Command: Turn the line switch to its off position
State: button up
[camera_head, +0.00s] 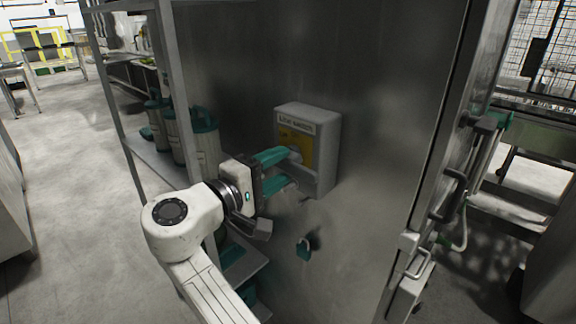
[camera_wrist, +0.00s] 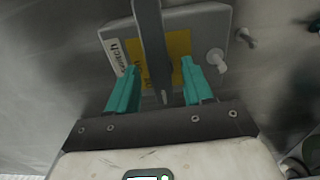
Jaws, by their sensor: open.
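The line switch (camera_head: 326,155) is a grey box with a label along its top and a yellow plate, fixed to a metal wall panel. A pale rounded part shows on its face in the head view, partly behind a finger. My gripper (camera_head: 286,168) is open, its two teal fingers pointing at the box's front. In the wrist view the fingers (camera_wrist: 159,66) are spread in front of the yellow plate (camera_wrist: 178,48). A dark bar (camera_wrist: 150,42) runs down between them; I cannot tell whether it is the handle. Contact and the handle's position are unclear.
A teal padlock (camera_head: 304,249) hangs on the panel below the box. Teal-lidded containers (camera_head: 203,138) stand on a shelf at the left. A metal door frame with a handle (camera_head: 448,196) is at the right. Open floor (camera_head: 70,190) lies at the left.

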jog(key=b+v, duration=0.1)
jog(key=v, duration=0.5)
jog(key=shift+s+a, duration=0.2)
jog(key=shift+s, duration=0.1)
jog(key=s+d+f+m+g+y, duration=0.1)
jog(key=s+d+f+g, duration=0.15)
jog(key=d+f, duration=0.65)
jog(key=s+d+f+m+g+y, duration=0.2)
jog(key=d+f+g, duration=0.1)
jog(key=d+f, duration=0.55)
jog(key=s+d+f+m+g+y, duration=0.1)
jog(key=s+d+f+g, duration=0.2)
jog(key=d+f, duration=0.6)
jog(key=s+d+f+m+g+y, duration=0.3)
jog(key=s+d+f, duration=0.4)
jog(key=s+f, duration=0.35)
jog(key=s+d+f+m+g+y, duration=0.1)
jog(key=s+d+m+y, duration=0.1)
jog(key=s, duration=0.7)
jog(key=s+d+f+m+y, duration=0.1)
jog(key=s+d+m, duration=0.1)
jog(key=s, duration=0.7)
jog(key=shift+g+y, duration=0.35)
jog(key=shift+y, duration=0.05)
